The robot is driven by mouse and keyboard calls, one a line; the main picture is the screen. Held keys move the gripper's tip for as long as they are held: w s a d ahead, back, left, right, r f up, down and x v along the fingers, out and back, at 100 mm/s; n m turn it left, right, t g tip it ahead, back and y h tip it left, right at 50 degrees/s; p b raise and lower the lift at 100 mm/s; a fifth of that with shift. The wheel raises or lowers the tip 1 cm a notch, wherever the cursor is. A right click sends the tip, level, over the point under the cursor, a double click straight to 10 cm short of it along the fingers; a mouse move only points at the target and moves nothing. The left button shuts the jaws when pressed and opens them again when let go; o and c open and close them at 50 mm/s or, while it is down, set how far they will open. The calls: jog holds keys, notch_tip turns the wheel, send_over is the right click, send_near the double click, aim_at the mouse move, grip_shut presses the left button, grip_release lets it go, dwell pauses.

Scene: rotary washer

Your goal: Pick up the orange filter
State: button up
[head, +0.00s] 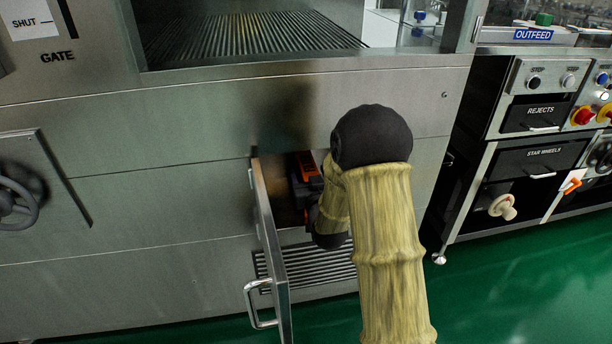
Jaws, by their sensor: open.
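The orange filter (311,167) shows as a small orange and black shape inside an open compartment in the steel machine front. Only part of it is visible; my arm covers the right side of the opening. My gripper (306,203) is at the compartment mouth, close to the filter and just below its bright orange part. It is open. Its fingers are dark and mostly hidden, so I cannot tell whether they touch the filter or stand around it.
The compartment door (269,240) stands swung open to the left of my gripper, with a bar handle (259,304). A slotted vent (320,268) lies below the opening. A handwheel (14,200) is at far left. Control cabinets (535,150) stand at right. Green floor (520,280) is clear at lower right.

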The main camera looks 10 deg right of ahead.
jog(key=shift+w, duration=0.45)
jog(key=shift+s, duration=0.1)
jog(key=c, duration=1.2)
jog(key=shift+r, duration=0.1)
